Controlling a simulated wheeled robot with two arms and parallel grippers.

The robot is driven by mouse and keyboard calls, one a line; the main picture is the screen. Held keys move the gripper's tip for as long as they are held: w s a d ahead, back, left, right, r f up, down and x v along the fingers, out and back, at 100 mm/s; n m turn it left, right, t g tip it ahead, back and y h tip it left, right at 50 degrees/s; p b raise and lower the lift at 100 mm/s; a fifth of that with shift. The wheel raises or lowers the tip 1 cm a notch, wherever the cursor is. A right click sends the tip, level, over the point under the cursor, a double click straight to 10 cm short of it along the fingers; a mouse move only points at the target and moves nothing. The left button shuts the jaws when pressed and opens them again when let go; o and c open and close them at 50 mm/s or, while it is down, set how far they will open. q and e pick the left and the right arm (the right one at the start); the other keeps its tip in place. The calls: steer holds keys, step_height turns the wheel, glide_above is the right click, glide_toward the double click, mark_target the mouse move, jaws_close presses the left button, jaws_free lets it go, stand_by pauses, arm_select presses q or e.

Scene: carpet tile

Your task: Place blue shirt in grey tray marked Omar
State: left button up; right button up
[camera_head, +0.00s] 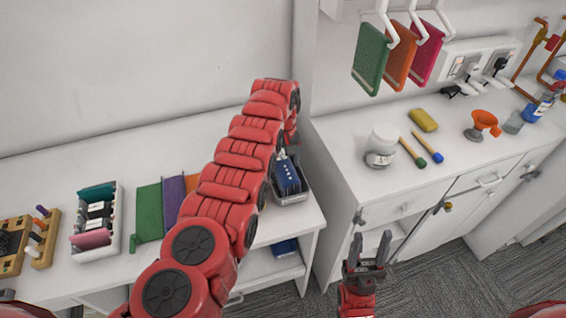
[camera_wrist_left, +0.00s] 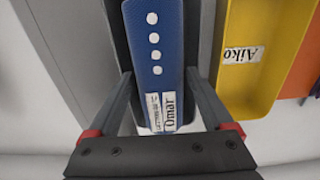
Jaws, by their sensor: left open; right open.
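The blue shirt (camera_wrist_left: 155,40), a folded blue piece with a row of white dots, lies between the fingers of my left gripper (camera_wrist_left: 158,78) in the left wrist view. Those fingers are open, one on each side of it. A label reading Omar (camera_wrist_left: 169,110) shows at its near end. In the head view the blue shirt (camera_head: 287,178) is in or just over the grey tray (camera_head: 293,199) at the table's right end; I cannot tell whether it rests on the bottom. My left arm hides part of this. My right gripper (camera_head: 367,254) is open and empty, low in front of the cabinet.
A yellow tray labelled Aiko (camera_wrist_left: 262,50) stands beside the blue shirt in the left wrist view. The right-hand cabinet holds a white jar (camera_head: 381,147) and markers.

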mark_target(283, 161)
arm_select(q)
step_height(283, 161, up, 12)
steer(key=b, duration=0.1)
steer(key=shift+f+b, duration=0.15)
steer(key=shift+b, duration=0.25)
